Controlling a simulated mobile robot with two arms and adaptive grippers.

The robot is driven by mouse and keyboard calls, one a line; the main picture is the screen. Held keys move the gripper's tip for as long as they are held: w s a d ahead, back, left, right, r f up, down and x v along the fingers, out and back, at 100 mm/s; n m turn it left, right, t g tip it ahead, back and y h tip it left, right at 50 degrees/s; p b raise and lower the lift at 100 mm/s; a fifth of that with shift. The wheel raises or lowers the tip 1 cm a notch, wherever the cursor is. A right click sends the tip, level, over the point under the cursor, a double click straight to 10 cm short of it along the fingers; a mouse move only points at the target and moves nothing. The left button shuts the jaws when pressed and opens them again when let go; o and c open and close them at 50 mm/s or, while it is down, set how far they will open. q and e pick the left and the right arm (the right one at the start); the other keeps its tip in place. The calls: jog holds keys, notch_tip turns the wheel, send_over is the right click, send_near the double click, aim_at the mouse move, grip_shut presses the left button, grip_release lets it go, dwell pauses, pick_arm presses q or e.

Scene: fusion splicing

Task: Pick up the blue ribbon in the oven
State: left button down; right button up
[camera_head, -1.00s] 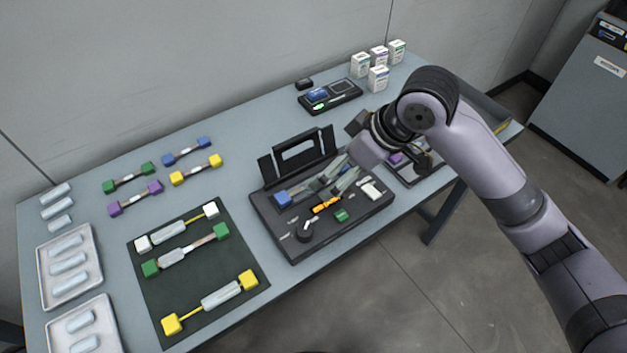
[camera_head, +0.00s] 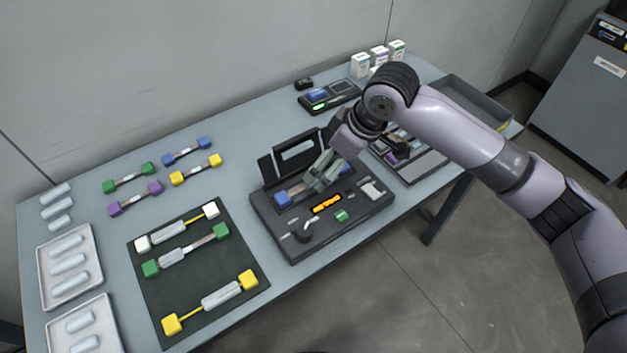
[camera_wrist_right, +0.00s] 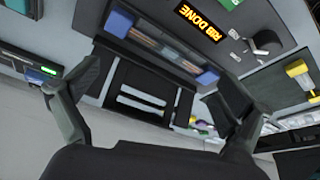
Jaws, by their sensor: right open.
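The blue ribbon lies in the black machine, the oven (camera_head: 335,228), along its back by the upright lid (camera_head: 299,152). One blue end block (camera_head: 283,198) shows left of my right gripper; the other shows partly behind it. In the wrist view the ribbon's strands (camera_wrist_right: 160,48) run between two blue blocks (camera_wrist_right: 117,22) (camera_wrist_right: 207,77). My right gripper (camera_head: 318,184) is open, its fingers pointing down over the ribbon's middle, hiding part of it. The wrist view shows the right gripper's fingers (camera_wrist_right: 150,82) spread wide with nothing between them. My left gripper is not in view.
The oven's orange display (camera_wrist_right: 200,25) reads RIB DONE. A dark mat (camera_head: 198,275) with white, green and yellow ribbons lies left. Other ribbons, including another blue one (camera_head: 187,151), lie behind it. A small device (camera_head: 330,95) and white boxes stand at the back.

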aim_at(321, 176)
jog(key=shift+x, duration=3.15)
jog(key=shift+w, duration=0.15)
jog(key=shift+r, duration=0.1)
jog(key=c, duration=1.5)
jog(key=shift+d, duration=0.15)
jog(key=c, duration=0.4)
